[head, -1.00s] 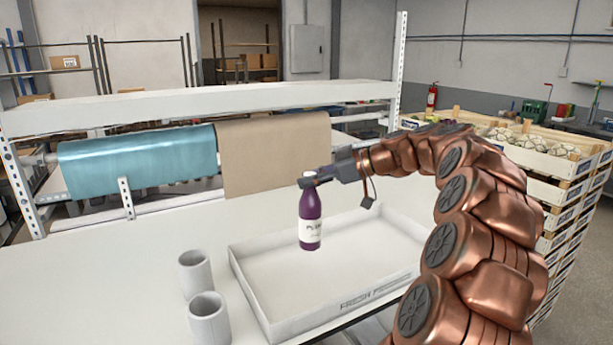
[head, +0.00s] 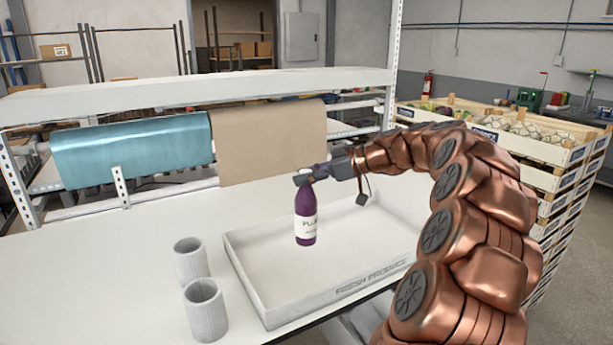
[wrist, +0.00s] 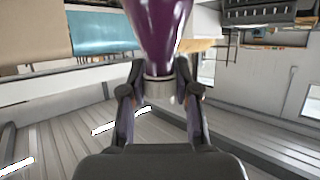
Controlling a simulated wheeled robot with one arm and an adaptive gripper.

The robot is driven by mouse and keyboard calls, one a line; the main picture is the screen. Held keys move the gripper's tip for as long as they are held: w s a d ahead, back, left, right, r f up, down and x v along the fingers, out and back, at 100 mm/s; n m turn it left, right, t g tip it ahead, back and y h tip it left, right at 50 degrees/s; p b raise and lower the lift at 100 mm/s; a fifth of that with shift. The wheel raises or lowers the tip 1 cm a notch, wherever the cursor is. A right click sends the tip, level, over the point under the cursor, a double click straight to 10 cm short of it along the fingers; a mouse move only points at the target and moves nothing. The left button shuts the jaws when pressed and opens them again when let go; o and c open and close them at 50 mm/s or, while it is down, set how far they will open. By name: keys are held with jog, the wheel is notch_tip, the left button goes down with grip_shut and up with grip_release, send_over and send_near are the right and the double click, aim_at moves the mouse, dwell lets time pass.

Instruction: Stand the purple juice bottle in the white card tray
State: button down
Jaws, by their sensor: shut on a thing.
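The purple juice bottle (head: 306,222) has a white label and is upright in the head view. My gripper (head: 304,178) is shut on its neck from the right. The wrist view shows the bottle (wrist: 158,30) between the two fingers of my gripper (wrist: 158,88), which close around its pale cap end. The white card tray (head: 368,280), marked "FRESH PRODUCE", lies on the white table. The bottle shows over the inside of the tray, near its back left part. I cannot tell whether its base touches the tray floor. No other item shows in the tray.
Two grey cups (head: 206,310) stand left of the tray, near the table's front edge. Behind the table are a teal roll (head: 135,150) and a brown paper roll (head: 268,142) under a white shelf beam (head: 200,92). Stacked crates (head: 535,150) stand at the right.

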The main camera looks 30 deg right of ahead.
aim_at(307, 211)
jog(key=shift+f, duration=0.15)
jog(key=shift+s+f+b, duration=0.1)
jog(key=shift+f+b, duration=4.65)
jog(key=shift+b, duration=1.25)
jog(key=shift+f, duration=0.1)
jog(key=c, duration=0.8)
grip_release()
jog(key=shift+o, duration=0.2)
jog(key=shift+r+p, duration=1.9)
jog(key=shift+r, duration=4.6)
